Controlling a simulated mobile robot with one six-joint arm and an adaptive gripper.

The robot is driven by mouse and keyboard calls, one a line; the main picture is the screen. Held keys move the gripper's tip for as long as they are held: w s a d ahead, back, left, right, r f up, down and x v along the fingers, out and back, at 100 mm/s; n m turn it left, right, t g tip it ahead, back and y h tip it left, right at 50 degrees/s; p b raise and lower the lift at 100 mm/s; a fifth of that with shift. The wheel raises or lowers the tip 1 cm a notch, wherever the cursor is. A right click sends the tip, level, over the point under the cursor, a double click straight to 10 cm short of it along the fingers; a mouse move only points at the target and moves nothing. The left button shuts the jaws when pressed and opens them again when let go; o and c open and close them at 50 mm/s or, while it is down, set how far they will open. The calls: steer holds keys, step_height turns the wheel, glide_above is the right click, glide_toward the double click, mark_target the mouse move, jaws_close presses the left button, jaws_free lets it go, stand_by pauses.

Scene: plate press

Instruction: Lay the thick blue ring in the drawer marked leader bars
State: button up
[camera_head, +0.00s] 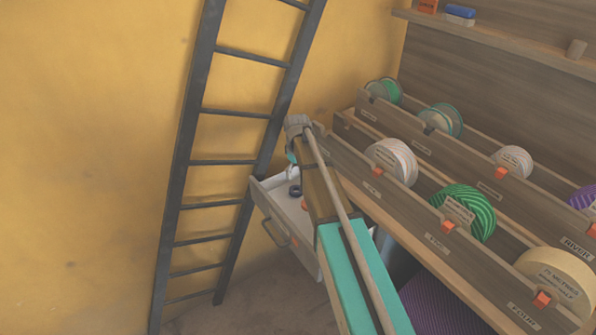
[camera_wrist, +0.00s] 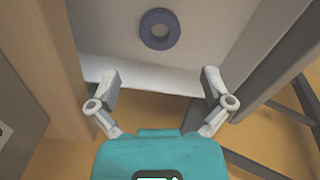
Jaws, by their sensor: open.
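The thick blue ring (camera_head: 295,191) lies flat on the floor of an open pale grey drawer (camera_head: 272,207) below the shelves. In the wrist view the ring (camera_wrist: 159,29) shows whole, dark blue with a round hole, near the top, with the drawer's pale edge (camera_wrist: 150,76) below it. My gripper (camera_wrist: 161,78) is open and empty, its two fingers spread wide at that edge, apart from the ring. In the head view my arm hides part of the drawer. I cannot read any marking on this drawer.
A dark ladder (camera_head: 190,160) leans on the yellow wall beside the drawer. Wooden racks with labels hold ribbon rolls, such as a green one (camera_head: 466,208) and a cream one (camera_head: 560,278), to the right. An orange bit (camera_head: 305,204) shows beside my arm at the drawer.

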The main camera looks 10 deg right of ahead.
steer(key=shift+r+p, duration=1.45)
steer(key=shift+r, duration=0.3)
steer(key=shift+s, duration=0.1)
stand_by(0.3)
